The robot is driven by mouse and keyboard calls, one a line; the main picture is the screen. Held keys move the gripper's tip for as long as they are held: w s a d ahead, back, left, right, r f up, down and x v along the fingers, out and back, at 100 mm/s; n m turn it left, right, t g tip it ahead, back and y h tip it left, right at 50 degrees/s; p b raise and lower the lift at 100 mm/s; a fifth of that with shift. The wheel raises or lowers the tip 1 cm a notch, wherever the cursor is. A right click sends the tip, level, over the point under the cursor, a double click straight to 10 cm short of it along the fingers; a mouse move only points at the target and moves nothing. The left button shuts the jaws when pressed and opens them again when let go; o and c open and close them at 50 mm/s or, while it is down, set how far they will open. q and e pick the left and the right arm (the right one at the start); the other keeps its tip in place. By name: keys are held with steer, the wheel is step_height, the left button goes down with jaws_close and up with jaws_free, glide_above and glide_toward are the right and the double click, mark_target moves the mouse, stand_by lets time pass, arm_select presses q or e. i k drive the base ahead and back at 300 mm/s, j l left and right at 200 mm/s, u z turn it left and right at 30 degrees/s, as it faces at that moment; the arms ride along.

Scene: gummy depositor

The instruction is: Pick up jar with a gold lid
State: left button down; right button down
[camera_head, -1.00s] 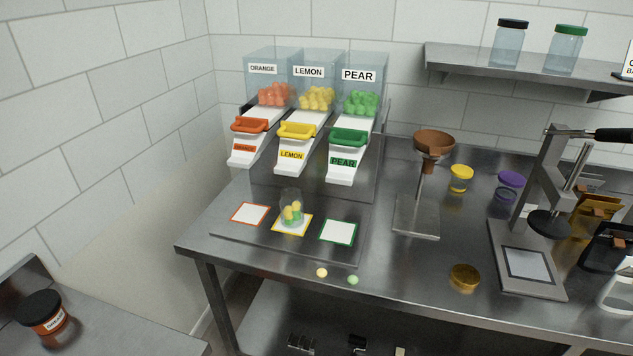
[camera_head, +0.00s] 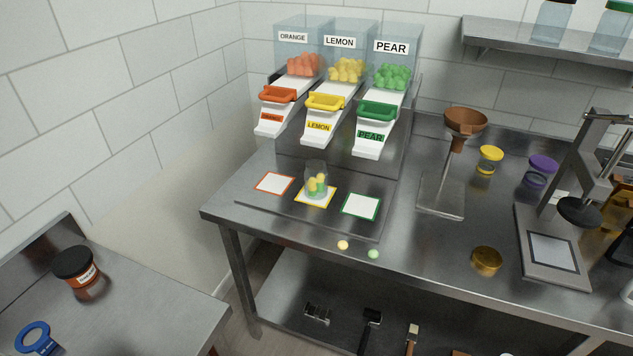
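A clear jar (camera_head: 316,184) with yellow and green gummies in it stands upright on the yellow-edged pad (camera_head: 314,204) below the lemon chute. I see no lid on it. A round gold lid (camera_head: 487,261) lies on the steel table at the right, apart from the jar. I see no jar wearing a gold lid. A small jar with a yellow lid (camera_head: 490,154) and one with a purple lid (camera_head: 543,163) stand farther back. Neither of my grippers is in view.
The orange, lemon and pear dispensers (camera_head: 345,72) stand behind the pads. A brown funnel on a stand (camera_head: 465,122) and a press (camera_head: 580,208) stand to the right. Loose gummies (camera_head: 343,245) lie near the front edge. A black-lidded jar (camera_head: 80,270) and blue ring (camera_head: 35,337) are on the left table.

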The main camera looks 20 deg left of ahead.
mark_target(315, 173)
steer(key=i+l, duration=0.3)
steer(key=l, duration=0.15)
steer(key=i+l+u, duration=0.1)
steer(key=i+l, duration=0.2)
steer(key=l, duration=0.15)
